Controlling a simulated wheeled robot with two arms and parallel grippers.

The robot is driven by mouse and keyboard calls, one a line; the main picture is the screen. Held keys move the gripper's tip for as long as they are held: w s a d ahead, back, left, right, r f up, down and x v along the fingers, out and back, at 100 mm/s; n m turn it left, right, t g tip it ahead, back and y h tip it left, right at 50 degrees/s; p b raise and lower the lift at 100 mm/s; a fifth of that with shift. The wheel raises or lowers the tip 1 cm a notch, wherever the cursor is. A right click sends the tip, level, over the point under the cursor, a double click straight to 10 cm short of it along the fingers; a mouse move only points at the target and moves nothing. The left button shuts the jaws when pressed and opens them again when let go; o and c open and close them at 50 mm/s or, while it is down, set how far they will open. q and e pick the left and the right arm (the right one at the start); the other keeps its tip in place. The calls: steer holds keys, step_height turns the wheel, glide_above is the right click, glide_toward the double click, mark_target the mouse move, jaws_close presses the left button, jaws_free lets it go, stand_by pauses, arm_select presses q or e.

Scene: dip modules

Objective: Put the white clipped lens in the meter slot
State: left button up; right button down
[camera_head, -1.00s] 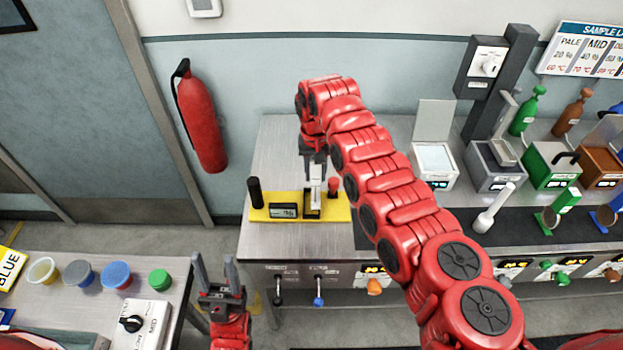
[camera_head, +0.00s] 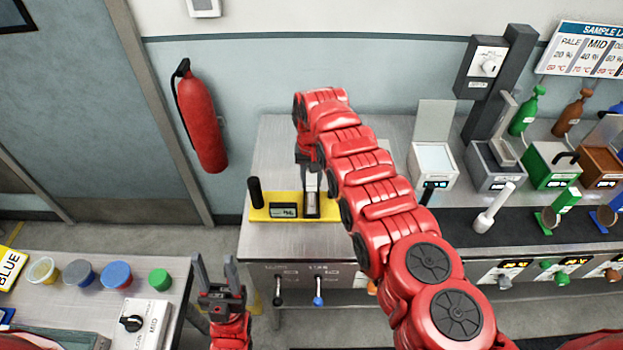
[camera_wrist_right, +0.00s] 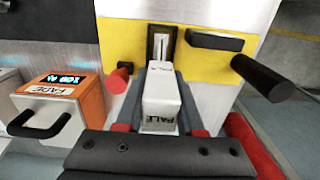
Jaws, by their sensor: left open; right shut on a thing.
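My right gripper (camera_head: 311,172) is shut on the white clipped lens (camera_wrist_right: 160,98), whose block reads PALE in the right wrist view. It also shows as a pale piece (camera_head: 311,183) in the head view, just above the dark slot frame of the yellow-based meter (camera_head: 263,214). In the right wrist view the meter slot (camera_wrist_right: 160,46) is a black frame with a pale inside, directly beyond the block. The lens's far end is hidden by the block, so I cannot tell whether it is inside the slot. My left gripper (camera_head: 216,272) is open and empty, away from the meter.
The meter carries a display (camera_head: 284,212), a black post (camera_head: 255,191) and a red knob (camera_wrist_right: 118,80) beside the slot. Coloured dispensers and machines, such as the green one (camera_head: 551,165), stand to the right. Bare steel bench lies in front of the meter.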

steer(key=c, duration=0.5)
jaws_free()
steer(key=shift+r+p, duration=0.35)
steer(key=shift+r, duration=0.15)
step_height(320, 180, up, 3)
steer(key=shift+f+p, duration=0.2)
steer(key=shift+p, duration=0.35)
step_height(320, 180, up, 8)
steer(key=b, duration=0.3)
steer(key=shift+f, duration=0.15)
steer(key=shift+r, duration=0.4)
